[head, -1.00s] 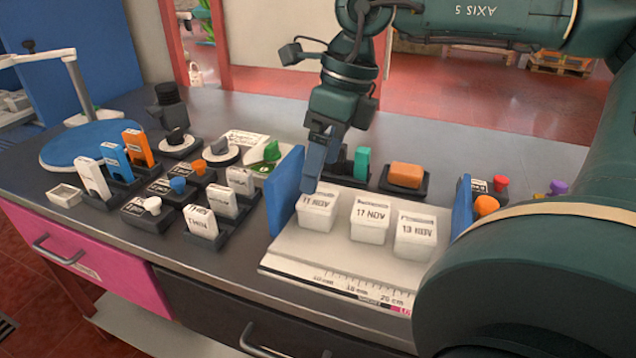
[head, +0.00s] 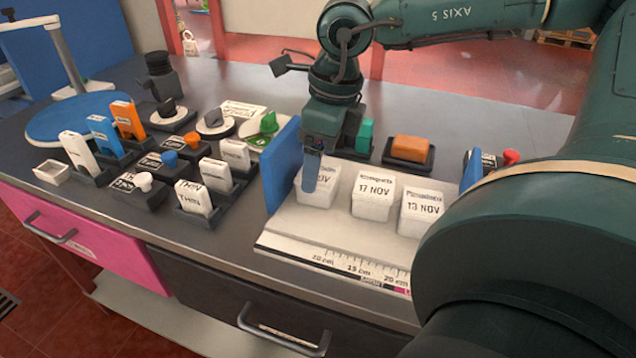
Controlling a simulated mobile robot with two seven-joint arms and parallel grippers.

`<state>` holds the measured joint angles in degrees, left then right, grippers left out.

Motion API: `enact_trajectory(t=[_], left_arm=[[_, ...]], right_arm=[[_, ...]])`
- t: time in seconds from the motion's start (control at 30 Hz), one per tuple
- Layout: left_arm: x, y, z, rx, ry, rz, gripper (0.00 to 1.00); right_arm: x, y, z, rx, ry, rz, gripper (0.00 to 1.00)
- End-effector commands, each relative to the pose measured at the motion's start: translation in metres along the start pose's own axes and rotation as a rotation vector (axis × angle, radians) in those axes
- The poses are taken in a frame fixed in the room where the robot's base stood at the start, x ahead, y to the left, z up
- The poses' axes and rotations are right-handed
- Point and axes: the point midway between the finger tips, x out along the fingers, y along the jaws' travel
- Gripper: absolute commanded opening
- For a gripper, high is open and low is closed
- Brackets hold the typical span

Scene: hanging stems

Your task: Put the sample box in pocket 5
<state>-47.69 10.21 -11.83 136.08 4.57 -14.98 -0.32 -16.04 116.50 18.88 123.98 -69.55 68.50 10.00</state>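Three white boxes with labelled lids stand in a row on a white board (head: 300,248) with a ruler edge: the left box (head: 318,196), the 17 NOV box (head: 373,197) and the 13 NOV box (head: 421,212). I cannot tell which is the sample box, and no pocket 5 marking is readable. My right gripper (head: 311,178) comes down over the left box, one finger in front of it, hiding part of its label. The other finger is hidden, so its opening and any grip do not show. My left gripper is out of view.
A blue upright plate (head: 281,165) stands close left of the left box, another (head: 471,170) at the right. Dark holders with white cards (head: 190,194) and knobs fill the left bench. An orange block (head: 411,148) sits behind. My arm covers the right foreground.

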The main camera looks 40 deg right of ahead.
Motion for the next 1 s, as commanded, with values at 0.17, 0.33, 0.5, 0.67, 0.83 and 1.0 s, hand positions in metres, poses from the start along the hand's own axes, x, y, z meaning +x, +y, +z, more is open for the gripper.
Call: enact_trajectory(t=[0.17,0.33,0.5,0.67,0.83,1.0], left_arm=[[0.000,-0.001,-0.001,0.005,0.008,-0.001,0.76],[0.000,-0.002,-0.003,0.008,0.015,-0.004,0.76],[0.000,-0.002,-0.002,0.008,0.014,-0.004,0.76],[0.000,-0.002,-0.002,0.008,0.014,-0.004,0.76],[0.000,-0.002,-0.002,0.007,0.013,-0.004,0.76],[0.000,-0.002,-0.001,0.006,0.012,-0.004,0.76]], right_arm=[[0.029,-0.001,-0.001,0.001,0.004,0.003,0.80],[0.037,-0.001,0.000,0.000,0.000,0.001,0.80],[0.037,-0.001,0.000,0.000,0.000,0.000,0.80],[0.036,-0.001,0.000,0.000,0.000,0.000,0.67],[0.036,-0.001,0.000,0.000,0.000,0.000,0.53],[0.036,-0.001,0.000,0.000,0.000,0.000,0.39]])
